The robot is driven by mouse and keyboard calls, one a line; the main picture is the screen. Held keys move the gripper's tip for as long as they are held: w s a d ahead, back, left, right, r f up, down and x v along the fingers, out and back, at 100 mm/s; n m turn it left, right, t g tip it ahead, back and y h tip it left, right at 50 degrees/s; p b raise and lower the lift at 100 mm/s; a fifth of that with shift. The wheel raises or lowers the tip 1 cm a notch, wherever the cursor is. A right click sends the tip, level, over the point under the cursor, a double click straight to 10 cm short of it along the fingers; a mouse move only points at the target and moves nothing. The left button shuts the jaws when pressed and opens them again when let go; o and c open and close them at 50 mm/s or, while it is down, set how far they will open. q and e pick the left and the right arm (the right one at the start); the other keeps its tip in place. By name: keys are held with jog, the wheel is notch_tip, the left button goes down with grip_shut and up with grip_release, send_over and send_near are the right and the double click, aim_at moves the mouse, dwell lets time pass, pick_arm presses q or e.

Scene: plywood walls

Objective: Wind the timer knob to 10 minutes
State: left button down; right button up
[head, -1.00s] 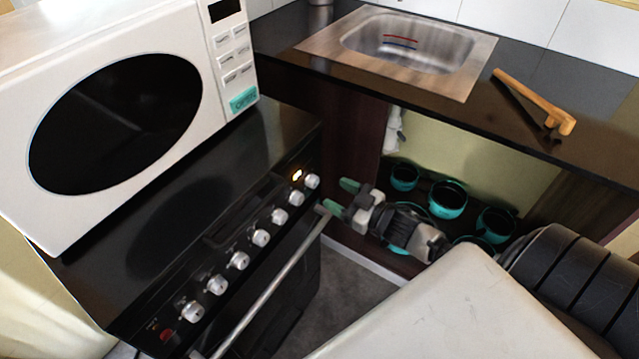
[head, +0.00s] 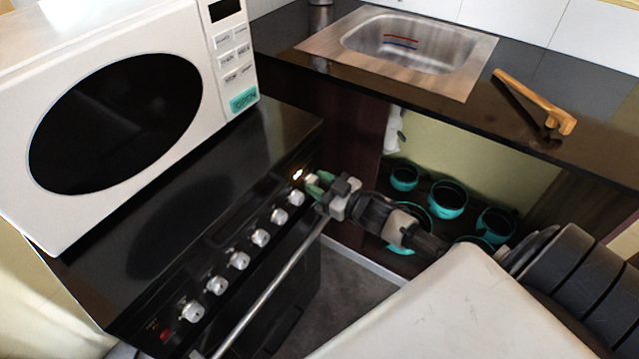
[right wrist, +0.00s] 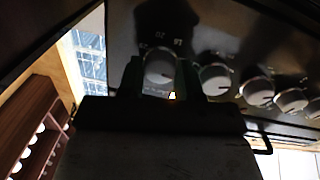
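The timer knob (right wrist: 158,70) is the white round knob at the right end of the black stove's control row. In the right wrist view, faint numbers are printed on the dark panel around it, including a 20. Its exact setting is too dim to read. My right gripper (head: 319,184) is at this knob, with one green-tipped finger on each side. In the right wrist view the fingers (right wrist: 160,76) lie close against the knob's sides, so the gripper looks shut on it. In the head view the fingers partly hide the knob. My left gripper is not in view.
Several similar white knobs (head: 238,261) run along the panel beside the timer knob, above the oven's handle bar (head: 270,290). A white microwave (head: 215,110) stands on the stove. Teal pots (head: 447,199) sit under the sink counter.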

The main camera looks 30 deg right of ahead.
jog(key=shift+c, duration=1.4)
jog(key=o, duration=0.9)
jog(key=v, duration=1)
jog(key=shift+s+d, duration=0.15)
jog(key=shift+s, duration=0.25)
